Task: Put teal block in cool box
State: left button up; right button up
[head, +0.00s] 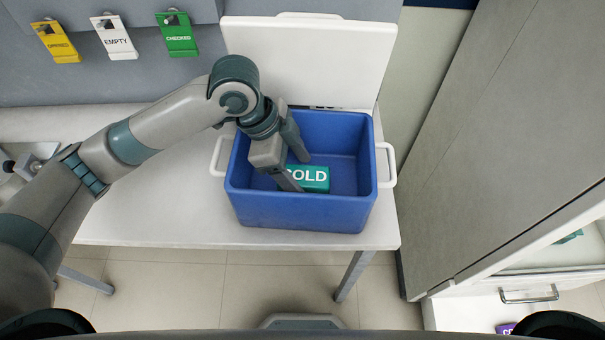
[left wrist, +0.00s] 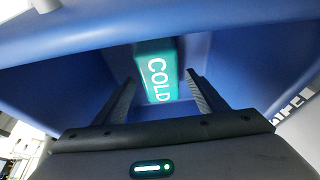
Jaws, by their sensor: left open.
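The teal block (head: 314,179), marked COLD in white, lies inside the blue cool box (head: 300,213). In the left wrist view the block (left wrist: 156,70) shows between and beyond the two fingers, against the blue inside of the box. My left gripper (head: 298,172) reaches down into the box from its back left side. It is open, its fingers apart near the block's left end, which one finger partly hides. I cannot tell whether a finger touches the block. My right gripper does not show.
The box stands on a white table (head: 150,215), its white lid (head: 310,55) raised behind it. Tags marked EMPTY (head: 115,37) and CHECKED (head: 177,35) hang on the back panel. A tall grey cabinet (head: 500,130) is at the right, above an open drawer (head: 475,312).

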pick_arm(q)
jog(key=b+v, duration=0.1)
jog(key=v, duration=0.7)
jog(key=shift+a+r, duration=0.1)
jog(key=shift+r, duration=0.1)
jog(key=shift+a+r, duration=0.2)
jog(key=shift+r, duration=0.35)
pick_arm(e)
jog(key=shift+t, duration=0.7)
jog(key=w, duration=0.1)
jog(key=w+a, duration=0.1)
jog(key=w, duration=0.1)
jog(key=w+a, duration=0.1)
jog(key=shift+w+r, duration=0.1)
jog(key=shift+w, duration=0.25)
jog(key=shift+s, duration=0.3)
